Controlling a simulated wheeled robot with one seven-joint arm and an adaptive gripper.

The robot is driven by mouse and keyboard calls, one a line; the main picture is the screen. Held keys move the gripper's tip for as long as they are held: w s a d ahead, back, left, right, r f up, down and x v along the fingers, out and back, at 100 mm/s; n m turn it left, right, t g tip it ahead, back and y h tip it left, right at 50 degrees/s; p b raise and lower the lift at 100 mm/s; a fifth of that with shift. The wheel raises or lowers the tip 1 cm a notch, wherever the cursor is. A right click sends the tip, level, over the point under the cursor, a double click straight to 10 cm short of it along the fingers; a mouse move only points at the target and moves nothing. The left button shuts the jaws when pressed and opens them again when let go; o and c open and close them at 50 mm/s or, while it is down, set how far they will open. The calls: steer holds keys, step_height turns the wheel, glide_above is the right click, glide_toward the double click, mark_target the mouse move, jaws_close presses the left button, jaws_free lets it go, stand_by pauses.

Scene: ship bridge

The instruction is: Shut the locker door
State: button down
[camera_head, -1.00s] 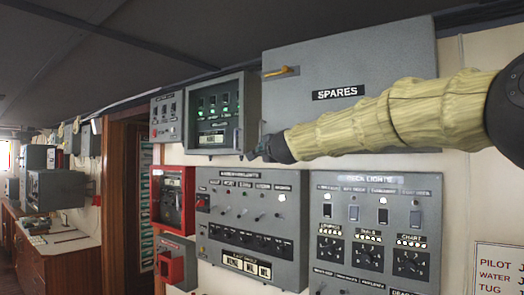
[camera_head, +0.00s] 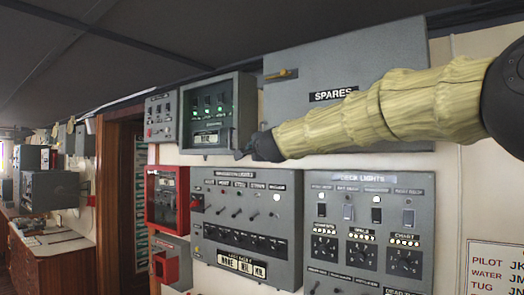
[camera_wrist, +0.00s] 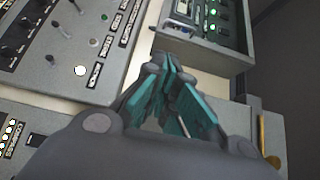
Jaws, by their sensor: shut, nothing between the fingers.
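The grey locker, its door (camera_head: 300,108) labelled SPARES, is on the wall at upper right in the head view. A brass handle (camera_head: 281,74) is near the door's left edge and looks level. The handle also shows at the lower right of the wrist view (camera_wrist: 271,142). The door looks near flat to the wall; I cannot tell if it is fully shut. My gripper (camera_head: 244,150) is shut and empty, at the door's lower left corner, by the lower right of the green-lit box. My arm hides the door's lower part. Contact with the door cannot be told.
The green-lit box (camera_head: 190,140) is just left of the locker. Below are two switch panels, one (camera_head: 240,212) left and a deck lights panel (camera_head: 365,222) right. Red boxes (camera_head: 150,205) are at lower left. A white notice (camera_head: 492,262) is at lower right.

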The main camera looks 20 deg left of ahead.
steer(key=s+a+b, duration=0.3)
steer(key=s+a, duration=0.1)
steer(key=s, duration=0.6)
steer(key=shift+b, duration=0.3)
steer(key=shift+d, duration=0.2)
